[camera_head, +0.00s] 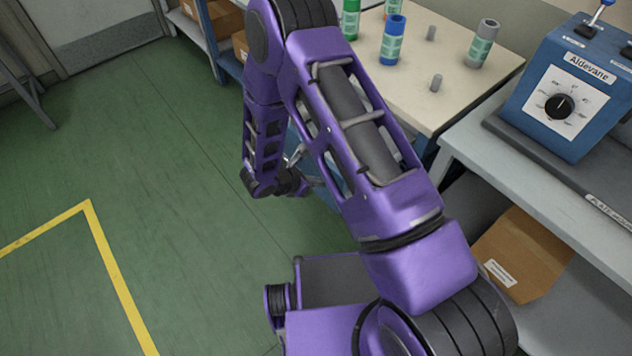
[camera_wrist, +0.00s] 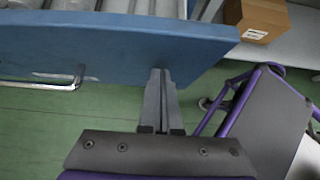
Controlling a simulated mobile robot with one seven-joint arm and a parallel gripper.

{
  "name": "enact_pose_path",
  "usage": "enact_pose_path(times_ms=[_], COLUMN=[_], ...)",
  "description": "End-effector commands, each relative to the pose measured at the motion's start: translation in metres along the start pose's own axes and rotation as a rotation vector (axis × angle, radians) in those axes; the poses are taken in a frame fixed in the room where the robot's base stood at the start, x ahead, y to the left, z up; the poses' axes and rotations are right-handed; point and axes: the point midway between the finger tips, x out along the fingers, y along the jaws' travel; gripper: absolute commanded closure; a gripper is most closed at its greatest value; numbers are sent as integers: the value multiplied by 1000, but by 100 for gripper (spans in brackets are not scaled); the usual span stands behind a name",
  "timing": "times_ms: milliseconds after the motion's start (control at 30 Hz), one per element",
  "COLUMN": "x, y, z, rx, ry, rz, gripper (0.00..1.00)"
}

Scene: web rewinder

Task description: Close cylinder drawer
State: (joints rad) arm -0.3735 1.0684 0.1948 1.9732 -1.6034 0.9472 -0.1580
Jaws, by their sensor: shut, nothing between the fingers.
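In the wrist view the blue drawer front (camera_wrist: 110,50) spans the upper left, with a metal bar handle (camera_wrist: 40,84) on its left part. Grey cylinders (camera_wrist: 62,4) show behind the front, inside the drawer, which stands open. My gripper (camera_wrist: 160,72) is shut and empty, and its fingertips overlap the right part of the blue front. I cannot tell whether they touch it. In the head view my own arm hides most of the drawer and the gripper.
A worktable (camera_head: 455,62) holds green, blue (camera_head: 393,40) and grey cylinders. A blue control box (camera_head: 568,90) stands on the bench at right. Cardboard boxes lie on a low shelf (camera_head: 525,255) and in the wrist view (camera_wrist: 257,18). Green floor at left is clear.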

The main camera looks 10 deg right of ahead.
Motion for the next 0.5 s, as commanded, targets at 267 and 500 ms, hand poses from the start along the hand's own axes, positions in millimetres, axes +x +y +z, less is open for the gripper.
enact_pose_path(times_ms=[267, 500], x=[7, 38], y=[0, 0], z=[6, 34], rx=[1, 5], ry=[0, -4], rz=[0, -2], gripper=[100, 100])
